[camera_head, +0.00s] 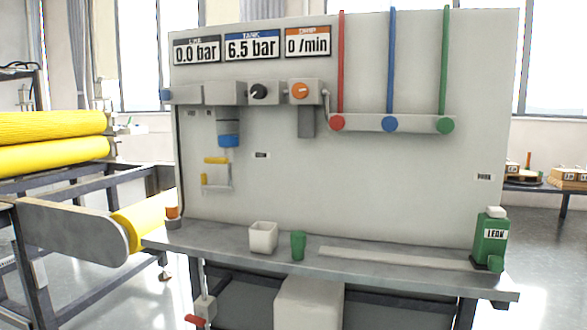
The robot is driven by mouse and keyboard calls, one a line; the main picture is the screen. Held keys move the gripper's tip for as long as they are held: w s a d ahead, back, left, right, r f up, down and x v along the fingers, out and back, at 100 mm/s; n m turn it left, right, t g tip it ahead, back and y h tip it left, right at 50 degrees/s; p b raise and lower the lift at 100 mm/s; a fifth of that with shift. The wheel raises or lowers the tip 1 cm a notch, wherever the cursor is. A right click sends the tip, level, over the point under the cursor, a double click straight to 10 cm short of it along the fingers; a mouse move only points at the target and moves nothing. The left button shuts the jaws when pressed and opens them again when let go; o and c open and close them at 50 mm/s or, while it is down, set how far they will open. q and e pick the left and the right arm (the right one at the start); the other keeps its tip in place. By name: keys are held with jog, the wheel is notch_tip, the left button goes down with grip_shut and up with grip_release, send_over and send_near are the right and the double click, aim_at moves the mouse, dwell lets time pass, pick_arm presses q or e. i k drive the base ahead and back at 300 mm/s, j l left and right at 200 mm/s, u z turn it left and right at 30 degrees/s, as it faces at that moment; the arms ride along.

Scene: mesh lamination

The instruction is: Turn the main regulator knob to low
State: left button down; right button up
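A black round knob (259,91) with a light pointer mark sits on the grey block row of the upright panel, under the 6.5 bar display (251,46). I take it as the regulator knob; no readable label names it, and its exact setting is too small to tell. An orange knob (300,91) sits to its right, under the 0 /min display (307,42). The leftmost display (196,51) reads 0.0 bar. Neither of my grippers shows in the head view.
Red (337,122), blue (390,123) and green (446,125) round fittings with pipes are on the panel's right. The bench (220,246) below holds a white container (263,238), a green cup (298,246) and a green LEAK bottle (491,240).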

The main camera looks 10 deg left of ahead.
aim_at(258, 90)
jog(key=i+j+z, duration=0.1)
jog(key=j+z, duration=0.15)
jog(key=j, duration=0.65)
jog(key=j+z, duration=0.2)
jog(key=j, duration=0.7)
jog(key=i, duration=0.05)
